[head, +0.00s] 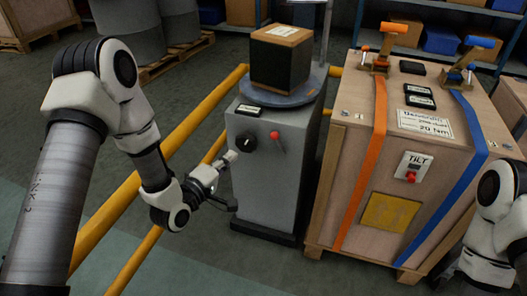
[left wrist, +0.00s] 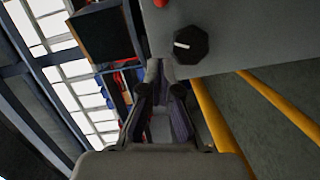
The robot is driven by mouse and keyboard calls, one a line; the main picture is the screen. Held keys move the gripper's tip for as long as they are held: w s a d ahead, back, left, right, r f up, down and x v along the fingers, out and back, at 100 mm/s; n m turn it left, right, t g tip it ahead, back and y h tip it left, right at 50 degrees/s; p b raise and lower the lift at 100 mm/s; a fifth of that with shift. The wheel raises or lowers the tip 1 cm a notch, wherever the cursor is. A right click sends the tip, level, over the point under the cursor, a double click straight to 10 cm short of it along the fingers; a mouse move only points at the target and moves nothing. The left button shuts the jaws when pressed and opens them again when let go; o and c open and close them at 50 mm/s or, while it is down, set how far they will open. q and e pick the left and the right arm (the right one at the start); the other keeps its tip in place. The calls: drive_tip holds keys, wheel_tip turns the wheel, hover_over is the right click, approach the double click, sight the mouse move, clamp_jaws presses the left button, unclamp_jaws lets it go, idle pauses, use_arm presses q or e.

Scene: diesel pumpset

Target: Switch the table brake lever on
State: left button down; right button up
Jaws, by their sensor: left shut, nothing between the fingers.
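A small lever with a red ball end (head: 274,135) sticks out of the front of the grey pedestal (head: 262,185), right of a black round knob (head: 246,142). The knob also shows in the left wrist view (left wrist: 190,45), its white mark visible, and a red piece (left wrist: 161,3) is cut off at the top edge. My left gripper (head: 230,157) is shut and empty, just below and left of the knob, close to the pedestal front. Its fingers (left wrist: 162,95) point at the pedestal in the wrist view. My right gripper's fingers are not visible.
A round turntable (head: 300,97) with a dark box (head: 281,58) tops the pedestal. A wooden crate (head: 340,200) with orange and blue straps stands close on the right. Yellow rails (head: 112,215) run behind and left of the pedestal. My right arm is at the right edge.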

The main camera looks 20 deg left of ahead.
sight(251, 140)
use_arm(q)
drive_tip(key=b+x, duration=0.3)
drive_tip(key=x, duration=0.7)
drive_tip(key=shift+w+d+f, duration=0.1)
drive_tip(key=shift+w+d, duration=0.1)
drive_tip(key=shift+w+d+f+b, duration=0.1)
drive_tip(key=shift+w+d+b, duration=0.25)
drive_tip(key=shift+d, duration=0.2)
drive_tip(key=shift+w+d+f+b, duration=0.1)
drive_tip(key=shift+w+d+b, duration=0.2)
drive_tip(key=shift+d, duration=0.3)
drive_tip(key=shift+w+d, duration=0.15)
drive_tip(key=shift+d, duration=0.15)
drive_tip(key=shift+r, duration=0.1)
